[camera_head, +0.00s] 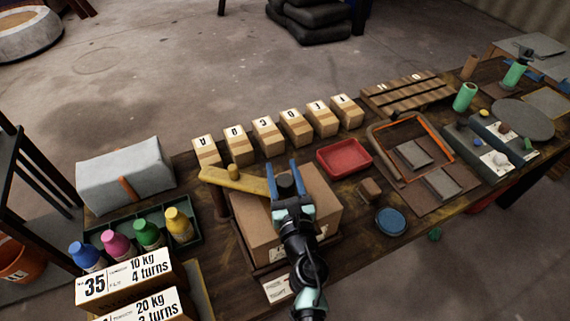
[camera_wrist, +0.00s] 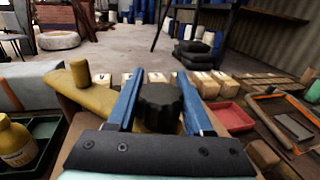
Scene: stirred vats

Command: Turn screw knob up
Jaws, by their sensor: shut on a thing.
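The screw knob (camera_wrist: 158,106) is black with a ridged rim and sits upright between the blue fingers in the wrist view. It also shows in the head view (camera_head: 287,187), above the cardboard box. My gripper (camera_wrist: 160,92) is shut on the knob, one finger on each side; in the head view my gripper (camera_head: 283,172) reaches over the box from the front. A yellow arm (camera_head: 237,180) with a short upright peg extends left from beside the knob. The screw below the knob is hidden. The large cardboard box (camera_head: 258,222) stands under the gripper.
Several lettered small boxes (camera_head: 267,136) line the table's back edge. A red tray (camera_head: 343,157) and a blue round dish (camera_head: 391,221) lie to the right. Bottles in a green tray (camera_head: 203,219) and boxes marked in kg and turns (camera_head: 133,277) stand at left.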

